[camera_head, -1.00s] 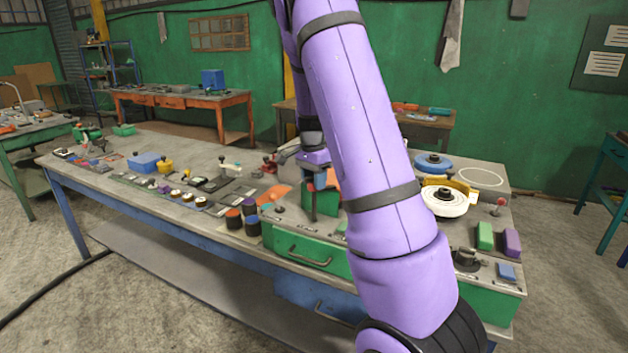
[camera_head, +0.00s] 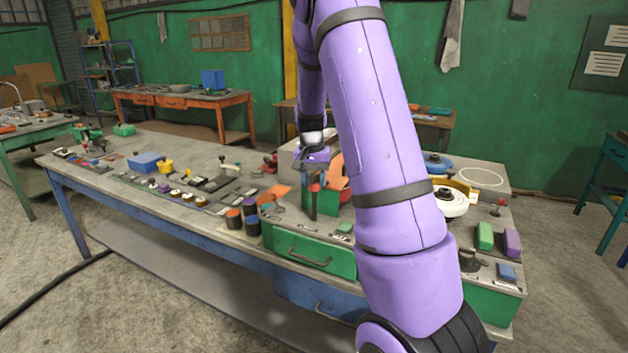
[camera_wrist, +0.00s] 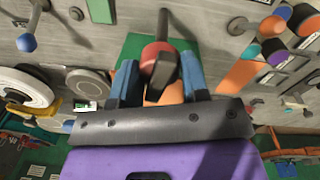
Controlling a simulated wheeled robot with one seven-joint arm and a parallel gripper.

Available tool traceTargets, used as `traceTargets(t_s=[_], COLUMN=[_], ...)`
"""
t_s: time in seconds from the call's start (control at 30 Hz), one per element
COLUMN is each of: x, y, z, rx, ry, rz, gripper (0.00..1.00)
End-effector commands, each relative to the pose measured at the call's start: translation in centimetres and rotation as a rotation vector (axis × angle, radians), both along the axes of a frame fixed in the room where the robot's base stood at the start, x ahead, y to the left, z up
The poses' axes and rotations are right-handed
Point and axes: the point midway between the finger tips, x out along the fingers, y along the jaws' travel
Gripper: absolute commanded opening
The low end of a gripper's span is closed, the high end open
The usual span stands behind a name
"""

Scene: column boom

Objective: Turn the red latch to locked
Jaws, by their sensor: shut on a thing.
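The red latch (camera_wrist: 154,56) shows in the wrist view as a round red part with a dark bar across it, in front of a green block (camera_wrist: 136,46). My gripper (camera_wrist: 158,78) has its two blue fingers either side of the latch and is shut on it. In the head view my gripper's purple body is above the green block (camera_head: 328,202), and a small red part of the latch (camera_head: 314,187) shows below it. The finger contact is too small to see there. I cannot read any locked mark.
The latch stands on a grey-topped bench with a green drawer (camera_head: 310,252). Black cylinders (camera_head: 234,219) stand to the left.

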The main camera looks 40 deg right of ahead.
Motion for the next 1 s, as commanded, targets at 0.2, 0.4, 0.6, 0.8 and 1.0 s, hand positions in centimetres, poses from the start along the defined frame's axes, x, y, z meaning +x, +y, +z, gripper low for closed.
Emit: traceTargets(t_s=[0.2, 0.4, 0.6, 0.8, 1.0], x=[-0.03, 0.03, 0.07, 0.12, 0.14], y=[-0.04, -0.02, 0.01, 0.1, 0.14], z=[0.02, 0.03, 0.05, 0.04, 0.04], rx=[0.0, -0.001, -0.002, -0.001, -0.001], ry=[0.0, -0.001, -0.002, -0.002, -0.002], rz=[0.151, 0.246, 0.294, 0.308, 0.309], gripper=[0.18, 0.2, 0.23, 0.24, 0.24])
